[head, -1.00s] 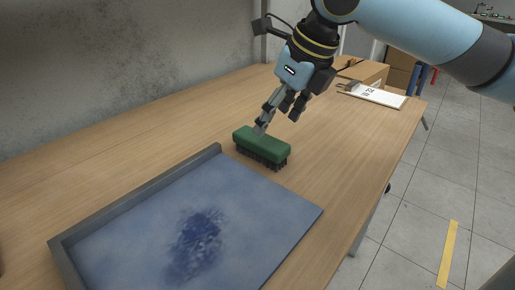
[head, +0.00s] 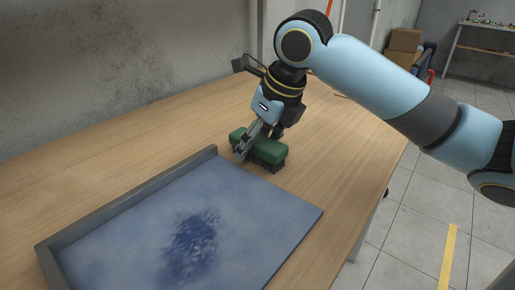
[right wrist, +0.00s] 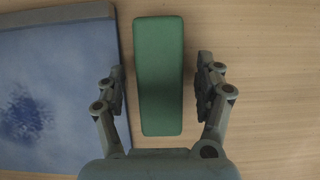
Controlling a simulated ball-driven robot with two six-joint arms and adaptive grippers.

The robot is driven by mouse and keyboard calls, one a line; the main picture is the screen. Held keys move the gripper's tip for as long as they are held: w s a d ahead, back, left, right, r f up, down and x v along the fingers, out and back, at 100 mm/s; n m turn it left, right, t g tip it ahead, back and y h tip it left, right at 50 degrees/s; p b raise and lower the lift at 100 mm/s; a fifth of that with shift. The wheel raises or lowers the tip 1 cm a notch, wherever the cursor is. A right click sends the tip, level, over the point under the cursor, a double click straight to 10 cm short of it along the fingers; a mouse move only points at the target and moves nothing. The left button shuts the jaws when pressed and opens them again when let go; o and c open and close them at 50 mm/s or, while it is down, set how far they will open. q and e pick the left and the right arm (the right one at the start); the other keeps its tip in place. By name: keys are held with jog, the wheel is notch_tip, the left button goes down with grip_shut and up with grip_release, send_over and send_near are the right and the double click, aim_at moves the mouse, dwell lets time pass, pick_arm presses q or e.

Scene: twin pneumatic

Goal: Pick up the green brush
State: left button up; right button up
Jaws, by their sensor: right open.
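The green brush (head: 268,151) lies bristles down on the wooden table, just beyond the far corner of the blue tray. Its dark bristles show along its lower edge in the head view. My right gripper (head: 258,148) is down at the brush, one finger in front of it and partly covering it. In the right wrist view the green brush (right wrist: 160,76) lies between the two open fingers of my right gripper (right wrist: 160,90), with a gap on each side. My left gripper is not in view.
A blue tray (head: 130,226) with a grey raised rim and a dark blue stain (head: 195,240) lies at the front left. The wooden table (head: 120,165) is clear behind the tray. A grey wall stands along the table's far left side.

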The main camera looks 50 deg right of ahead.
jog(key=shift+f, duration=0.25)
jog(key=shift+c, duration=0.4)
jog(key=c, duration=1.2)
jog(key=shift+c, duration=0.2)
jog(key=shift+r, duration=0.15)
